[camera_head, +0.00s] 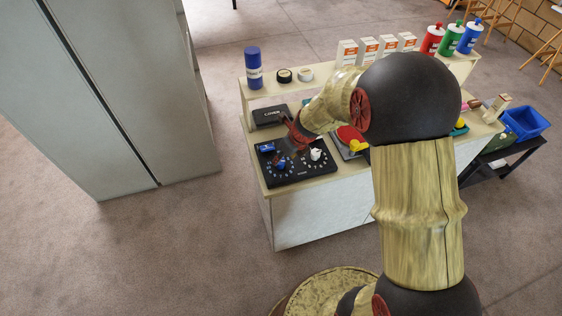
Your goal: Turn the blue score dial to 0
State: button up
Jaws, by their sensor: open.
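A black score panel (300,176) lies on the near left part of the pale counter. The blue score dial (281,163) is on its left half, small in view, with white marks around it. Its pointer setting is too small to read. A white dial (315,154) is on the right half.
A black box marked COVER (270,117) sits behind the panel. A red disc (350,135) and yellow item (359,146) lie to the right. A raised shelf holds a blue can (253,67), tape rolls (285,76), cartons and bottles. A grey cabinet (150,90) stands left.

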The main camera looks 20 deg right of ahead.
aim_at(281, 162)
jog(key=shift+b+x, duration=0.6)
jog(key=shift+x, duration=1.55)
jog(key=shift+c, duration=0.2)
jog(key=c, duration=1.1)
